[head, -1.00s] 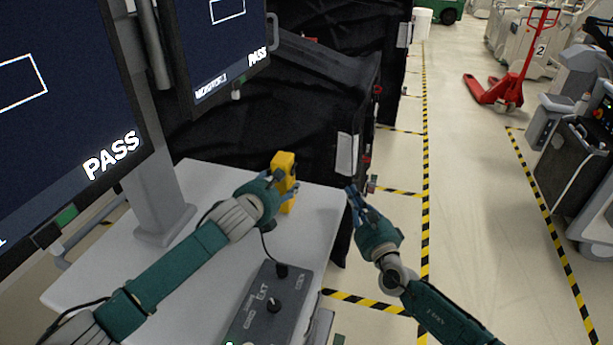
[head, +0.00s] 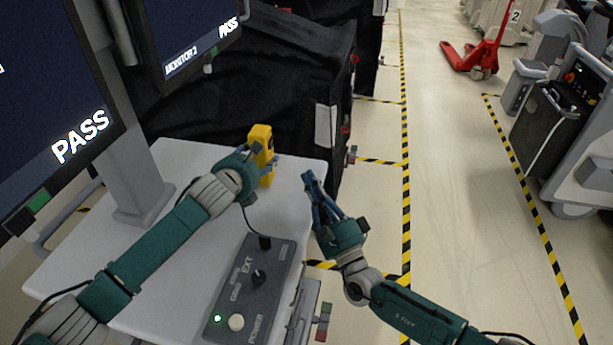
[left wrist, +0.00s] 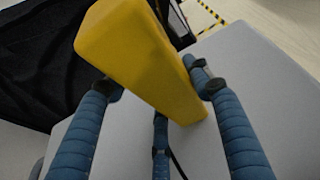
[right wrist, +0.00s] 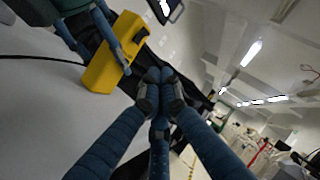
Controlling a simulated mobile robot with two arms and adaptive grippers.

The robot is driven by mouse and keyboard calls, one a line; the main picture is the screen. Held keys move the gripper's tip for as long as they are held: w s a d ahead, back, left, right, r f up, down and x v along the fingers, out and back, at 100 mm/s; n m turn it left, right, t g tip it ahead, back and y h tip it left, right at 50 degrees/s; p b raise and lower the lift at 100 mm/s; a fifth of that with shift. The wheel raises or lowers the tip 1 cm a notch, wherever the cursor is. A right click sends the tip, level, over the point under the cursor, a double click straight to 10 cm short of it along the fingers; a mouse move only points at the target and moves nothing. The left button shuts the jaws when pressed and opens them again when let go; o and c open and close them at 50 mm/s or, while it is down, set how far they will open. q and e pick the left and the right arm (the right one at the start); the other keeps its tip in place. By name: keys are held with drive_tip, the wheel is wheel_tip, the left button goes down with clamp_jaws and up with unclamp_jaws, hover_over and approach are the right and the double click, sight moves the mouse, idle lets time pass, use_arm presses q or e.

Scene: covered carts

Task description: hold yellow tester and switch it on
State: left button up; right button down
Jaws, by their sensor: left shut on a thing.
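The yellow tester (head: 262,152) stands upright at the far right corner of the light grey cart top. My left gripper (head: 252,163) is shut on its lower part; the left wrist view shows blue fingers on both sides of the yellow body (left wrist: 140,55). The tester's front face is mostly turned away or covered in the head view. In the right wrist view the tester (right wrist: 112,62) shows a dark patch on its side; no switch can be made out. My right gripper (head: 309,182) is shut and empty, its fingertips together, to the right of the tester and apart from it.
A grey control box (head: 250,290) with knobs, a white button and a lit green light sits on the cart top (head: 150,255). Monitors showing PASS (head: 50,110) stand at the left. A black-covered cart (head: 250,90) is behind. Open floor lies to the right.

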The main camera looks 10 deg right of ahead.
use_arm(q)
drive_tip(key=shift+f, duration=0.1)
use_arm(e)
drive_tip(key=w+a+r, duration=0.4)
drive_tip(key=w+a, duration=0.1)
drive_tip(key=w, duration=0.3)
drive_tip(key=shift+a+r, duration=0.15)
drive_tip(key=shift+r, duration=0.25)
drive_tip(key=shift+a+r+n+g, duration=0.3)
drive_tip(key=shift+r+n+g, duration=0.15)
drive_tip(key=shift+n+g, duration=0.2)
drive_tip(key=shift+d, duration=0.1)
